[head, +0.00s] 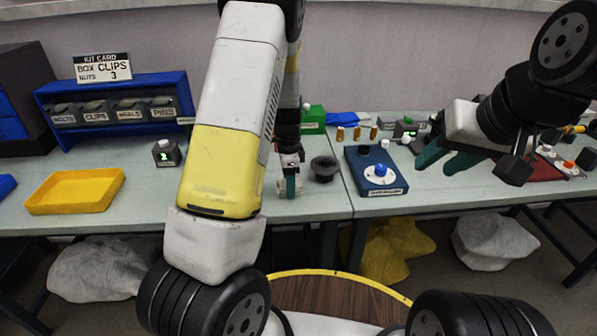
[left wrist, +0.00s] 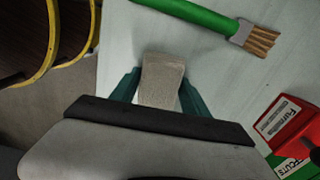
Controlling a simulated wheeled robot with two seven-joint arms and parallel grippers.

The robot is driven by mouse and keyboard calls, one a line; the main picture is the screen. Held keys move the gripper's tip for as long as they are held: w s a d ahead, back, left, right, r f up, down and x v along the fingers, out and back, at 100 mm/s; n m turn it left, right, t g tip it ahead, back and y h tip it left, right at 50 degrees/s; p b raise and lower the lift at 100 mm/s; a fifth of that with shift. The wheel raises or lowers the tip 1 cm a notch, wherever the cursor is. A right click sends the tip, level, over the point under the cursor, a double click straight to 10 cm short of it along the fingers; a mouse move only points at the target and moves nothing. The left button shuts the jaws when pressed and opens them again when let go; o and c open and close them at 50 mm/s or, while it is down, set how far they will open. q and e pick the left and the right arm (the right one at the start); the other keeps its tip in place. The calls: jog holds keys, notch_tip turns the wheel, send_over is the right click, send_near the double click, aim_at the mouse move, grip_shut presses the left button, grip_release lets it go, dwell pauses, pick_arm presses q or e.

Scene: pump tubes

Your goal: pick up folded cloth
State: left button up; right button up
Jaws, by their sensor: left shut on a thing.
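The folded cloth (left wrist: 162,80) is a small grey-beige pad in the left wrist view. It sits between the two teal fingers of my left gripper (left wrist: 160,92), which is shut on it. In the head view my left gripper (head: 289,186) is low over the pale table near its front edge, and only a small pale bit of the cloth shows there. I cannot tell whether the cloth touches the table. My right gripper (head: 447,160) is at the right above the table, its teal fingers apart and empty.
A black funnel-like cup (head: 324,168) stands just right of my left gripper. A blue box with a white dial (head: 379,172) is further right. A yellow tray (head: 75,191) lies at left. In the left wrist view, a green-handled brush (left wrist: 200,16) and a red box (left wrist: 283,122) lie close by.

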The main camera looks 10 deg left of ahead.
pick_arm(q)
jog(key=shift+r, duration=0.45)
jog(key=r, duration=0.2)
jog(key=shift+s+d+r, duration=0.15)
jog(key=shift+s+r, duration=0.15)
jog(key=shift+r, duration=0.1)
jog(key=s+d, duration=0.2)
jog(key=s, duration=0.5)
jog(key=s+d+r, duration=0.1)
jog(key=s+d, duration=0.1)
jog(key=s, duration=0.5)
jog(key=shift+s+d, duration=0.3)
jog(key=shift+s, duration=0.05)
jog(key=shift+r, duration=0.1)
